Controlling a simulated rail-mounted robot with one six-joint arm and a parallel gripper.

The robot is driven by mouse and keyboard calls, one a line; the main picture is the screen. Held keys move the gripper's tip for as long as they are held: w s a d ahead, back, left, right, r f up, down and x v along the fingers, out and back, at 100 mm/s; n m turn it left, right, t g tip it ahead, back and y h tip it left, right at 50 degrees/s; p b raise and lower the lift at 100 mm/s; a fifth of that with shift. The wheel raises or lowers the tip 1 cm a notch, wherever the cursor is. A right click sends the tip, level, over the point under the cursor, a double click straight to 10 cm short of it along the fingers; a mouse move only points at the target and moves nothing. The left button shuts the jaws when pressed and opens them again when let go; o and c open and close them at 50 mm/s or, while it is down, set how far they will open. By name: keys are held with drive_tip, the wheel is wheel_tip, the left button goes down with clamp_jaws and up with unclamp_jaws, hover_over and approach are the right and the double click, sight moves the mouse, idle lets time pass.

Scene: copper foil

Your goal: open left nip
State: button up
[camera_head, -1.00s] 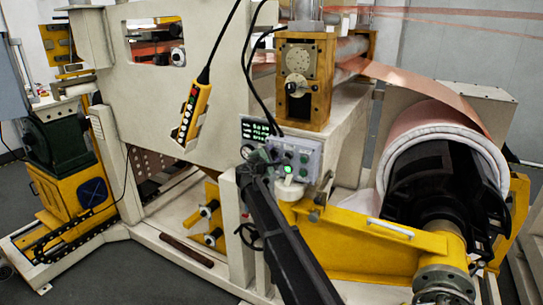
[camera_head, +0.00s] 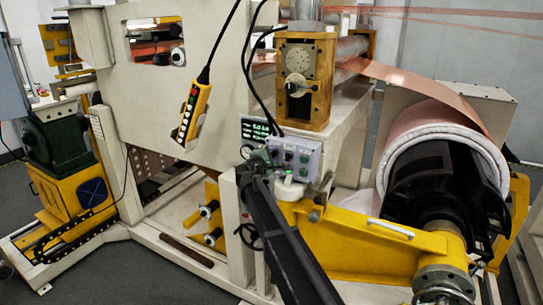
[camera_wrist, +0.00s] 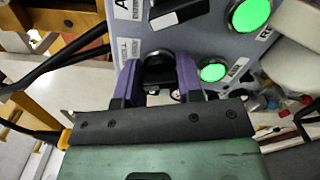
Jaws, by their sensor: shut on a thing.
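The grey control panel (camera_head: 296,158) stands below the yellow nip block (camera_head: 318,105), which carries a round dial and a pale knob (camera_head: 297,87). My gripper (camera_head: 262,163) reaches the panel's left side. In the wrist view, my gripper (camera_wrist: 159,78) has its two purple fingers on either side of a black knob (camera_wrist: 159,66) on the panel face (camera_wrist: 205,38) and is shut on it. A lit green button (camera_wrist: 213,72) lies just right of the fingers, and a larger lit green button (camera_wrist: 251,13) is above right. The knob's label is partly hidden.
A yellow pendant (camera_head: 194,113) hangs on a cable left of the panel. The large copper roll (camera_head: 440,130) and yellow arm (camera_head: 370,245) stand to the right. A black cable (camera_wrist: 55,62) runs close left of the fingers. Grey floor is clear at front left.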

drive_tip(key=m, duration=0.5)
drive_tip(key=shift+m, duration=2.5)
drive_tip(key=o, duration=0.7)
drive_tip(key=shift+c, duration=0.2)
drive_tip(key=v, duration=1.1)
